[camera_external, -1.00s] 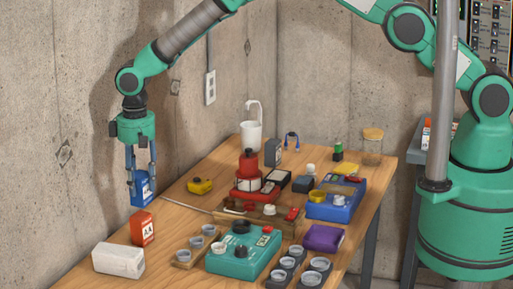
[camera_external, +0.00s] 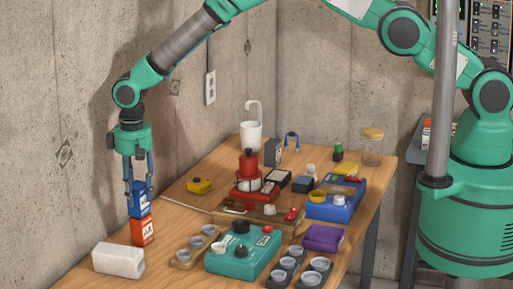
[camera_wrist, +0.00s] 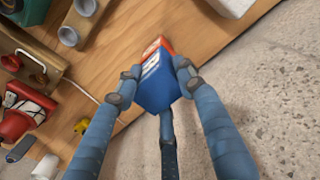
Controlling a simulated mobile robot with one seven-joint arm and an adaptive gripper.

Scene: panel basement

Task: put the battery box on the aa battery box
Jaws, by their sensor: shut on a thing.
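The blue battery box (camera_external: 138,199) is held upright between the fingers of my gripper (camera_external: 139,186). The orange-red AA battery box (camera_external: 143,230) stands on the table's near left part. The blue box is directly above it, and its lower edge appears to meet the orange box's top; whether it rests there fully I cannot tell. In the wrist view, my gripper (camera_wrist: 152,80) is shut on the blue box (camera_wrist: 158,88), which hides most of the orange box (camera_wrist: 158,46) behind it.
A white box (camera_external: 118,260) lies just in front of the orange box. A wooden holder with cups (camera_external: 196,246) and a teal device (camera_external: 243,253) stand to the right. A concrete wall (camera_external: 60,120) rises at the left. Bare tabletop (camera_external: 172,215) shows behind the orange box.

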